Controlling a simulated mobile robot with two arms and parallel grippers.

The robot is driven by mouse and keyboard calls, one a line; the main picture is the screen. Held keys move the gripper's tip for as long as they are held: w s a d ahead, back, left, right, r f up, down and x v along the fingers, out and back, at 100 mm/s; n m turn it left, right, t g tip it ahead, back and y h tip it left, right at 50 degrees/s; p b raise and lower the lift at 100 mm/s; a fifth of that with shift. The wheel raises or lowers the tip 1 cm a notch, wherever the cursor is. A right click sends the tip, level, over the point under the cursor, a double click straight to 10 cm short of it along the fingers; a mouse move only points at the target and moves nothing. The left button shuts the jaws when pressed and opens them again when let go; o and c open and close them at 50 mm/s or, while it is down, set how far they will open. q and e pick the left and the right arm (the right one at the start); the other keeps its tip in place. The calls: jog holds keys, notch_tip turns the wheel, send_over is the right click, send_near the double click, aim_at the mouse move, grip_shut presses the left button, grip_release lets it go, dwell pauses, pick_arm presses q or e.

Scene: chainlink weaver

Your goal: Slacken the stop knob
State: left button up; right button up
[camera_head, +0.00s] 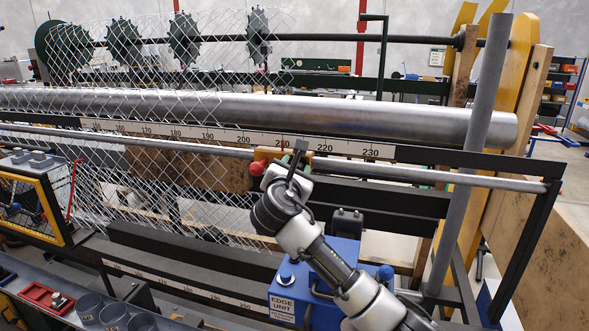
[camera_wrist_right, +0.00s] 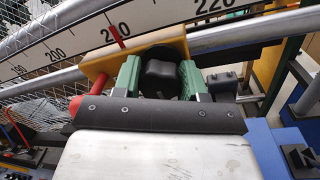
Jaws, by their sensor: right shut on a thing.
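The yellow stop (camera_wrist_right: 172,45) sits on the round steel rail (camera_wrist_right: 230,34) below the ruler. Its black knob (camera_wrist_right: 160,77) faces the wrist camera. The stop also shows in the head view (camera_head: 266,154), partly behind my gripper. My right gripper (camera_wrist_right: 160,80) has its green fingers on either side of the knob, shut on it. In the head view the right gripper (camera_head: 297,156) reaches up to the rail. A red pointer (camera_wrist_right: 116,36) on the stop stands at the ruler just past 210. A red ball end (camera_head: 257,168) sticks out at the stop's left. My left gripper is out of view.
The ruler (camera_head: 340,146) runs along the frame above the rail. Wire mesh (camera_head: 90,90) hangs around the big steel roller (camera_head: 350,115) at the left. A blue edge unit (camera_head: 283,300) stands below my right arm. A grey upright post (camera_head: 480,130) is at the right.

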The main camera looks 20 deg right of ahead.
jog(key=n, duration=0.4)
jog(key=shift+n+y, duration=0.3)
jog(key=shift+n, duration=0.1)
jog(key=shift+f, duration=0.15)
jog(key=o, duration=0.9)
jog(key=shift+a, duration=0.1)
jog(key=b+v, duration=0.4)
jog(key=v, duration=0.6)
jog(key=shift+s+a+b, duration=0.25)
jog(key=shift+s+b, duration=0.05)
jog(key=shift+b, duration=0.05)
